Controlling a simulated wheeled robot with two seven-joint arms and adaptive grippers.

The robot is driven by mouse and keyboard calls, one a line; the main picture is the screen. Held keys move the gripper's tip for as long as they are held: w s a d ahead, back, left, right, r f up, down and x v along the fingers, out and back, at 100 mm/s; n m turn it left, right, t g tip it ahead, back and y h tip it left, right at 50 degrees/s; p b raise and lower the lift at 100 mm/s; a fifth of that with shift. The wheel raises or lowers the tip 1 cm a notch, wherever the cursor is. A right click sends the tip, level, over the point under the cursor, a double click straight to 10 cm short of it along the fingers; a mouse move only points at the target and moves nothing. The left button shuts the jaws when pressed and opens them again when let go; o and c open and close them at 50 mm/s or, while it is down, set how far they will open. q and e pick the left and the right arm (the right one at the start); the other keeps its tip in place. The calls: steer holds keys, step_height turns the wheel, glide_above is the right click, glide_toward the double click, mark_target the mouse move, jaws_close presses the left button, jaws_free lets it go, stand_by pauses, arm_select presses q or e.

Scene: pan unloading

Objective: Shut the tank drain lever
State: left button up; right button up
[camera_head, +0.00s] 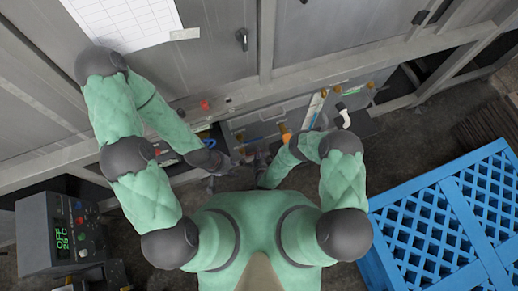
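The tank drain lever cannot be picked out with certainty among the small fittings low on the metal cabinet. These include a red knob or handle (205,104), an orange fitting (286,131) and a white elbow pipe (343,117). My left gripper (224,171) is low in the middle of the view, below the red fitting and apart from it. My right gripper (262,160) is just right of it, below and left of the orange fitting. Both are small, dark and partly hidden by the arms, so their fingers cannot be made out.
Metal cabinet doors (340,32) with a black handle (242,39) fill the top. A white sheet (125,18) hangs at upper left. A control box (62,233) with a green display stands at lower left. A blue lattice pallet or crate (372,262) takes up the lower right.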

steer(key=v, duration=1)
steer(key=shift+s+r, duration=0.15)
steer(key=w+d+r+n+g+y+p, duration=0.25)
steer(key=w+r+n+g+p, duration=0.2)
steer(key=r+n, duration=0.35)
steer(key=s+d+r+n+g, duration=0.1)
steer(key=s+r+n+g, duration=0.1)
steer(key=r, duration=0.3)
steer(key=s+d+r+n+g+p, duration=0.1)
steer(key=s+d+r+g, duration=0.1)
steer(key=s+r, duration=0.2)
steer(key=s+d+r+n+g+p, duration=0.1)
steer(key=s+r+n+g, duration=0.1)
steer(key=r, duration=0.6)
steer(key=shift+s+d+n+g+y, duration=0.3)
steer(key=shift+s+d+g+y, duration=0.05)
steer(key=shift+s, duration=0.45)
